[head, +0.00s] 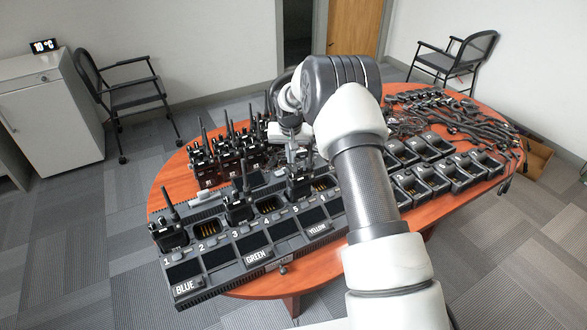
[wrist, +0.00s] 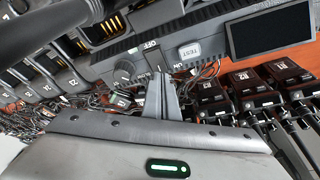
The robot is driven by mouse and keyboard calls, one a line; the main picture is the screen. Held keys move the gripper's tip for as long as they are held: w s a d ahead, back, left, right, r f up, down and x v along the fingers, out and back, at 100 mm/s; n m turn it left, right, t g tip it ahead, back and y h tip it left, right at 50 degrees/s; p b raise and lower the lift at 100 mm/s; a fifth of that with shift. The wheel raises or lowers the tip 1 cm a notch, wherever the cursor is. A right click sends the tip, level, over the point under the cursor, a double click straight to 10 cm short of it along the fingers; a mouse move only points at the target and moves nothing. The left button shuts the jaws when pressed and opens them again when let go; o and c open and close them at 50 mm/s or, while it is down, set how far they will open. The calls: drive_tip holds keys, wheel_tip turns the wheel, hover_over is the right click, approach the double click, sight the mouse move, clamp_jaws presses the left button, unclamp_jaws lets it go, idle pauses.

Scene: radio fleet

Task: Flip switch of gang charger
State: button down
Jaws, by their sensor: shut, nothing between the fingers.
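The gang charger (head: 221,277) is a long dark grey unit on the table, with a row of numbered pockets, some holding radios, and labels BLUE, GREEN and YELLOW. In the wrist view its panel (wrist: 215,68) carries a switch (wrist: 153,57) marked OFF and ON, between a round knob (wrist: 125,72) and a white TEST button (wrist: 190,50). My gripper (wrist: 161,78) is shut and empty, its fingertips close by the switch; I cannot tell if they touch. The switch's position is unclear. In the head view my arm covers part of the charger.
The oval wooden table (head: 152,200) also holds several upright radios (head: 215,160), loose cables and dark accessories (head: 450,115), and a second group of empty chargers (head: 430,180). In the wrist view, radios (wrist: 250,90) and tangled wires crowd the space around my gripper.

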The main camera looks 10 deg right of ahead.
drive_tip(key=shift+f, duration=0.4)
wheel_tip(320, 180, up, 7)
drive_tip(key=p, duration=0.2)
idle(0.7)
drive_tip(key=shift+r, duration=0.1)
drive_tip(key=s+r+n+t+p, duration=0.1)
drive_tip(key=s+r, duration=0.8)
drive_tip(key=r, duration=0.4)
drive_tip(key=s+r+p, duration=0.1)
drive_tip(key=s+r, duration=0.7)
drive_tip(key=r, duration=0.4)
drive_tip(key=s+r+p, duration=0.1)
drive_tip(key=s+r, duration=0.1)
drive_tip(key=s, duration=1.2)
drive_tip(key=s+r+n+t+p, duration=0.1)
drive_tip(key=s, duration=1.2)
drive_tip(key=shift+s+r+y, duration=0.35)
drive_tip(key=shift+r+y, duration=0.05)
